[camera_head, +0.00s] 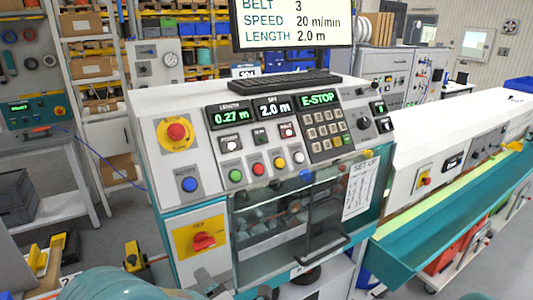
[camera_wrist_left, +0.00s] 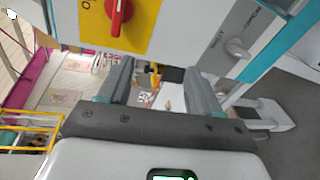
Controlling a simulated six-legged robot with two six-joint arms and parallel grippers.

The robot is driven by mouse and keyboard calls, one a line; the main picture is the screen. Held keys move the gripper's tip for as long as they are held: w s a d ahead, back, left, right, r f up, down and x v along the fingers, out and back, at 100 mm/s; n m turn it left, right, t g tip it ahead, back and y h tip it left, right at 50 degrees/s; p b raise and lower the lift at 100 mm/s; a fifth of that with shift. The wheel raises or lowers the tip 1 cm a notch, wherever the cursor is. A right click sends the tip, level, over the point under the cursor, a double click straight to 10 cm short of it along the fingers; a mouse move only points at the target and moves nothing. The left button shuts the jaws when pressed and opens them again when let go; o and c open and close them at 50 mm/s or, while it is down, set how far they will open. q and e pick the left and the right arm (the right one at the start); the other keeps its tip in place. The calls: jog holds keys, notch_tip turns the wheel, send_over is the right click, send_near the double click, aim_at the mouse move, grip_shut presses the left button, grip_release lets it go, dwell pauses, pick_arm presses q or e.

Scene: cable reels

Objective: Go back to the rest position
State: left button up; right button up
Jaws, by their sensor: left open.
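My left gripper (camera_head: 208,286) is at the bottom of the head view, low in front of the control cabinet and below its red rotary switch (camera_head: 203,241). In the left wrist view the two grey fingers of the left gripper (camera_wrist_left: 158,78) are apart with nothing held between them. The red switch on its yellow plate (camera_wrist_left: 118,14) is just beyond the fingers at the top, apart from them. My right gripper is in neither view.
The machine's control panel (camera_head: 262,109) has a red emergency button (camera_head: 176,131), and a display reads E-STOP (camera_head: 319,98). A teal trough (camera_head: 440,225) runs off to the right. A grey crate (camera_head: 38,195) and yellow-black items (camera_head: 133,255) are on the left.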

pick_arm(q)
jog(key=s+a+f+n+g+h+b, duration=0.1)
jog(key=s+a+f+n+g+h, duration=0.1)
jog(key=s+f+n+g, duration=0.7)
jog(key=s+a+f+n+g+h+b, duration=0.15)
jog(key=s+f+n+g, duration=0.25)
jog(key=s+f, duration=0.65)
jog(key=s+d+f+n+g+h+b, duration=0.1)
jog(key=s+d+f+n+g+h, duration=0.15)
jog(key=f+n, duration=0.3)
jog(key=s+d+f+n+g+h, duration=0.1)
jog(key=s+d+f+n+h, duration=0.25)
jog(key=n, duration=0.25)
notch_tip(320, 180, down, 6)
jog(key=w+d+n+t+h+b, duration=0.1)
jog(key=w+n+t+h+b, duration=0.1)
jog(key=n, duration=2)
jog(key=shift+w+d+r+t+h, duration=0.25)
jog(key=shift+w+t+h, duration=0.2)
jog(key=shift+t+h, duration=0.8)
jog(key=shift+f, duration=0.1)
